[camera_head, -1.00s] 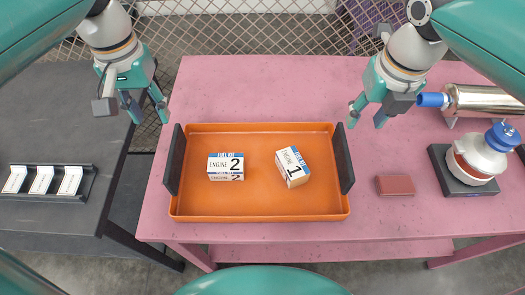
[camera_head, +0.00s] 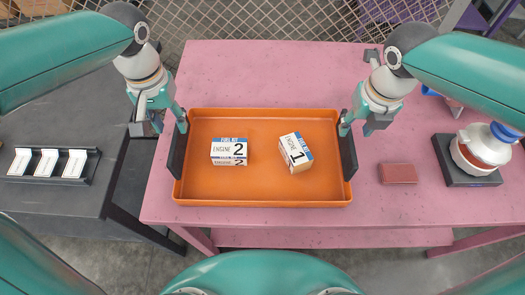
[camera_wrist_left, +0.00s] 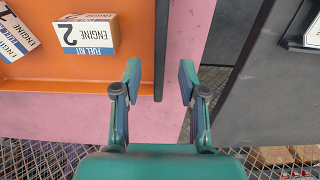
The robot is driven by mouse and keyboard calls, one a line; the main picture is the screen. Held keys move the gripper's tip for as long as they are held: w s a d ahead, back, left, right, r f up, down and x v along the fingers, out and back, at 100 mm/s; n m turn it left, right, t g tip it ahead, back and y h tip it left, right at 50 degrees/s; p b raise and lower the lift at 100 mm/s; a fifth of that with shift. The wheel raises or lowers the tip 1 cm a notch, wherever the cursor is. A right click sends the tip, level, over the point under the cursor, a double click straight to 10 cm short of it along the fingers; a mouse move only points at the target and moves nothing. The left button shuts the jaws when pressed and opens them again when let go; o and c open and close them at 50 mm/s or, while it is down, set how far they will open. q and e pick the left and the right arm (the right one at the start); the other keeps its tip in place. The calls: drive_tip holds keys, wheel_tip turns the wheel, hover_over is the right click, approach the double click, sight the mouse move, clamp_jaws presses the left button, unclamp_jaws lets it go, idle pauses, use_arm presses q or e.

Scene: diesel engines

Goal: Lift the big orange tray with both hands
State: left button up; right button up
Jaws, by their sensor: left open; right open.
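The big orange tray (camera_head: 262,190) lies flat on the pink table, with a dark upright handle plate on its left side (camera_head: 177,155) and another on its right side (camera_head: 347,158). It holds two boxes, Engine 2 (camera_head: 228,150) and Engine 1 (camera_head: 295,150). My left gripper (camera_head: 169,124) is open at the far end of the left handle. In the left wrist view the left handle (camera_wrist_left: 161,45) lies between the two open fingers (camera_wrist_left: 159,78). My right gripper (camera_head: 354,124) is open at the far end of the right handle; whether its fingers straddle the handle is unclear.
A red-brown block (camera_head: 398,174) and a blue-topped device on a dark base (camera_head: 480,155) stand right of the tray. A dark table (camera_head: 60,115) at left carries a rack with white pieces (camera_head: 48,163). Pink table behind the tray is clear.

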sight(179, 141)
use_arm(q)
wheel_tip(179, 141, down, 8)
drive_tip(key=shift+r, duration=0.15)
use_arm(e)
drive_tip(key=f, duration=0.5)
drive_tip(key=w+f, duration=0.1)
drive_tip(key=f, duration=0.1)
drive_tip(key=shift+f, duration=0.3)
use_arm(q)
clamp_jaws()
use_arm(e)
clamp_jaws()
use_arm(q)
drive_tip(key=shift+r, duration=0.1)
use_arm(e)
drive_tip(key=shift+w+r, duration=0.1)
